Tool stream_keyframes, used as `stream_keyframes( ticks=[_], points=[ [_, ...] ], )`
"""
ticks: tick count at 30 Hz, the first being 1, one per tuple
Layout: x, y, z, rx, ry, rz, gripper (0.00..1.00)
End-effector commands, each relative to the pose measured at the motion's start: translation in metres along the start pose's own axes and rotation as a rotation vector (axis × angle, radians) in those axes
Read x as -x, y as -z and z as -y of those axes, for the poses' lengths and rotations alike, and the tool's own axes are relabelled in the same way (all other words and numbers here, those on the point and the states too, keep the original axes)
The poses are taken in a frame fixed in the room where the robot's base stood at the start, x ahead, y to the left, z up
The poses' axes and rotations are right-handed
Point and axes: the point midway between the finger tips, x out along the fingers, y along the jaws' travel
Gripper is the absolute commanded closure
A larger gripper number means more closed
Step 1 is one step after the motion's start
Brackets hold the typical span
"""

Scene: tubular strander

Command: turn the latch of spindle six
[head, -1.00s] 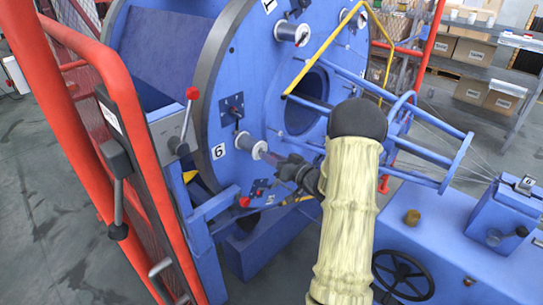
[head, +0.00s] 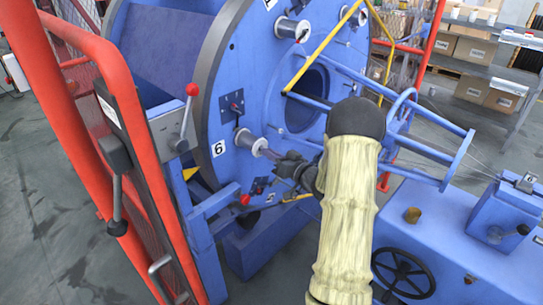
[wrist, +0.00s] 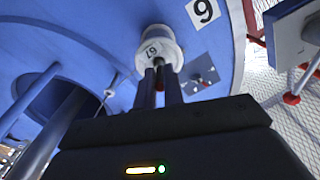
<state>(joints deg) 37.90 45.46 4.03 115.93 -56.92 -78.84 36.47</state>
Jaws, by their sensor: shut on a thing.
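Spindle six (head: 247,141) is a pale grey hub sticking out of the blue disc, beside a white plate marked 6 (head: 219,149). In the wrist view the spindle (wrist: 155,45) stands straight ahead of my gripper, and the 6 plate (wrist: 203,11) appears upside down. My gripper (head: 272,156) is at the spindle's outer end. In the wrist view its two dark fingers (wrist: 160,86) are shut on the small latch (wrist: 159,76), which shows dark and reddish between them. The fingers hide most of the latch, so its angle is hard to tell.
A small red-tipped lever on a dark plate (head: 232,106) sits close above the spindle. A red guard frame with a red-knobbed lever (head: 190,110) stands at left. Blue rods and a ring (head: 420,140) project at right. A blue bench with a black handwheel (head: 402,273) is at lower right.

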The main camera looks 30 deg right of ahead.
Motion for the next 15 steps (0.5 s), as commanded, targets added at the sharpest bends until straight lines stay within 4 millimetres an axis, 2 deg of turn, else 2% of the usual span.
stream_keyframes(
  ticks=[15],
  points=[
    [-0.001, -0.020, -0.009, 0.000, 0.101, -0.245, 1.00]
  ],
)
